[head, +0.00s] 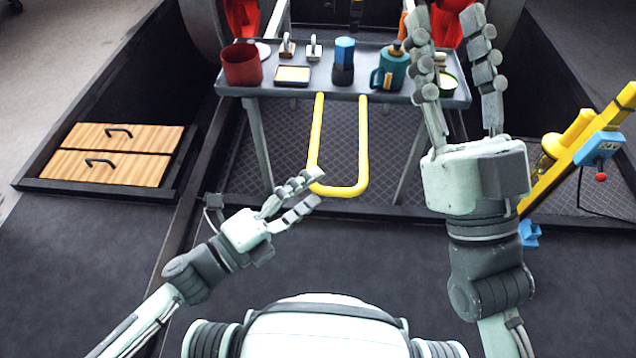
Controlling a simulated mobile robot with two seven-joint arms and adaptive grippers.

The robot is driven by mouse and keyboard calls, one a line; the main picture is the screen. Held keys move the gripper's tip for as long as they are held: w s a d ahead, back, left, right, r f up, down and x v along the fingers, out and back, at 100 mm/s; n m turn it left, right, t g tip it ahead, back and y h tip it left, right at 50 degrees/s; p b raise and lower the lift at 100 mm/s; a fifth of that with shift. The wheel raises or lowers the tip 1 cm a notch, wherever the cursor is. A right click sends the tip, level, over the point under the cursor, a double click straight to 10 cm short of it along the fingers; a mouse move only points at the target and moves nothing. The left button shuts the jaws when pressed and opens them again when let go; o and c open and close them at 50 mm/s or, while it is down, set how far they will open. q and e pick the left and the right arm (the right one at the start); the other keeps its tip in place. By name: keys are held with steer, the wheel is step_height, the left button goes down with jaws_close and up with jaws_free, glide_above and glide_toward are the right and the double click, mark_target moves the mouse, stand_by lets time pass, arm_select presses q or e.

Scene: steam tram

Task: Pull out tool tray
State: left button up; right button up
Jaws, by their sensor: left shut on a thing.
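The tool tray (225,91) is a grey shelf at the top centre, on legs. A yellow U-shaped handle (363,140) hangs forward and down from its front edge. My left gripper (308,193) is shut on the lower left corner of this handle; its fingers hide a little of the bar. My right gripper (447,22) is open and raised at the right. Its fingers cover the tray's right end in the picture, and nothing shows between them but the things behind.
On the tray stand a red pot (241,66), a blue and dark pot (344,62), a teal mug (390,70) and small items. A wooden drawer unit (110,155) lies at the left. A yellow post (570,150) with a blue box (600,147) stands at the right.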

arm_select(q)
steer(key=shift+s+a+r, duration=0.1)
steer(key=shift+s+r, duration=0.05)
steer(key=shift+r, duration=0.4)
steer(key=shift+s+a+r, duration=0.1)
steer(key=shift+s+r, duration=0.05)
steer(key=shift+r, duration=0.35)
steer(key=shift+s+a, duration=0.25)
steer(key=shift+s, duration=0.05)
steer(key=c, duration=0.3)
steer(key=shift+s+a+f+b, duration=0.25)
steer(key=shift+s+a+b, duration=0.05)
steer(key=shift+s, duration=0.1)
step_height(320, 180, up, 5)
steer(key=p, duration=0.5)
steer(key=shift+r, duration=0.2)
